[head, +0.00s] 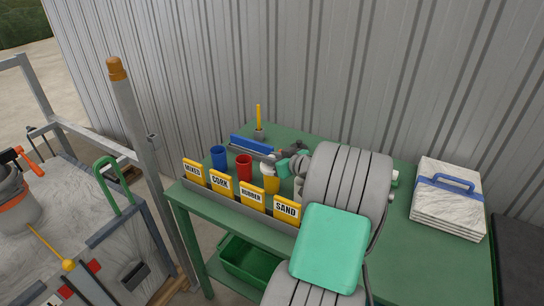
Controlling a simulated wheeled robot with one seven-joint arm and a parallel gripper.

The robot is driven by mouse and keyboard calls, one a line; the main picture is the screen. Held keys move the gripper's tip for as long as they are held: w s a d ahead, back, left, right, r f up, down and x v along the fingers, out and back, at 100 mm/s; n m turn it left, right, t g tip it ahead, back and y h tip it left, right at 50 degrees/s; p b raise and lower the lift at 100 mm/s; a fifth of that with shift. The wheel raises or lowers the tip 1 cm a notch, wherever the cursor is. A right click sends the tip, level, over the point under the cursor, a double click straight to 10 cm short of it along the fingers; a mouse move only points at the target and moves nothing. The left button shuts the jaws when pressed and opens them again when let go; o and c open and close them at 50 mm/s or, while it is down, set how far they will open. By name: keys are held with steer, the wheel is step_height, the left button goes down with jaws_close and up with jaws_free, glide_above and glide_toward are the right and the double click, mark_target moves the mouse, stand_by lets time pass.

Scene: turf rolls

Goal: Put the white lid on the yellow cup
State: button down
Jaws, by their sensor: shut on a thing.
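The yellow cup (271,184) stands on the green table, just behind the label cards, to the right of the red cup. A small white piece at its top, which looks like the white lid (268,164), is at my gripper's tip. My gripper (277,161) reaches in from the right and is shut on this lid at the cup's mouth. The view is too small to tell whether the lid touches the rim or is held just above it. My arm hides the table to the right of the cup.
A blue cup (218,157) and a red cup (244,168) stand to the left. Yellow cards, including a SAND card (286,208), line the front edge. A blue-edged item (252,145) lies behind. White slabs (449,205) with a blue handle sit at right.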

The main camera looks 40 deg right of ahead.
steer(key=shift+f+b, duration=0.35)
steer(key=shift+b, duration=0.2)
steer(key=shift+f+b, duration=0.25)
steer(key=shift+b, duration=0.1)
steer(key=shift+r, duration=0.1)
steer(key=c, duration=1.2)
jaws_free()
steer(key=shift+c, duration=0.2)
steer(key=shift+r+p, duration=0.2)
steer(key=shift+p, duration=0.1)
steer(key=v, duration=1.2)
steer(key=shift+r+b, duration=0.3)
steer(key=shift+b, duration=0.05)
